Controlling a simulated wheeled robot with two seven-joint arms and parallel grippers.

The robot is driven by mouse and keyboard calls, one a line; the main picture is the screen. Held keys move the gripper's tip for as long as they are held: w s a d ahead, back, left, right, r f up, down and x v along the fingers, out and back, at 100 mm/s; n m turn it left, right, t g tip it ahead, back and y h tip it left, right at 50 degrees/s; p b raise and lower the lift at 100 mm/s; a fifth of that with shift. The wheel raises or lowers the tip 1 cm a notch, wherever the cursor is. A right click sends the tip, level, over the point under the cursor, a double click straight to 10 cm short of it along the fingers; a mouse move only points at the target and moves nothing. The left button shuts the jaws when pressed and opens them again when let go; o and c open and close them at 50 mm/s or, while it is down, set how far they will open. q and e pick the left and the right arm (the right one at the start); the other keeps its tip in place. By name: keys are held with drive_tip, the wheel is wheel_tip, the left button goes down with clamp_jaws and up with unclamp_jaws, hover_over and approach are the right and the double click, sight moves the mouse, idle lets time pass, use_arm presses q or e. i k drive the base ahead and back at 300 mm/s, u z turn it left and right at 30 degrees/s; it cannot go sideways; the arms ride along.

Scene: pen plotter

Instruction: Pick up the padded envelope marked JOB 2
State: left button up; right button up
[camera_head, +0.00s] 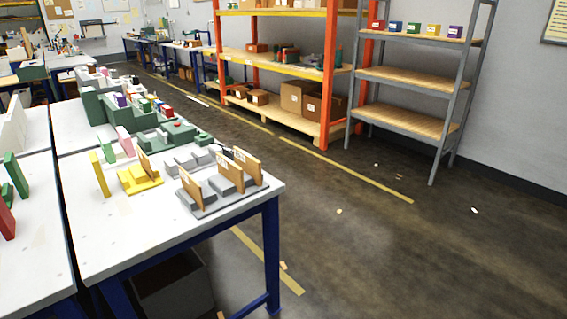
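Several brown envelope-like flat items stand upright in a grey slotted rack (205,207) near the front right corner of the white table. One brown item (190,188) is at the left, another (229,172) in the middle and another (247,167) at the right. A further brown item (145,164) stands by a yellow holder (139,180). Small white labels show on some, but the writing is too small to read, so I cannot tell which is JOB 2. Neither of my grippers is in view.
The white table (120,245) has blue legs and more holders and a green machine (102,110) farther back. Another table (30,270) stands close at the left. An orange shelf (328,90) and a grey shelf (405,120) stand along the wall. The floor at the right is mostly clear.

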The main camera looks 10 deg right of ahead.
sight(230, 170)
drive_tip(key=z, duration=0.15)
drive_tip(key=i, duration=0.9)
drive_tip(key=u, duration=0.35)
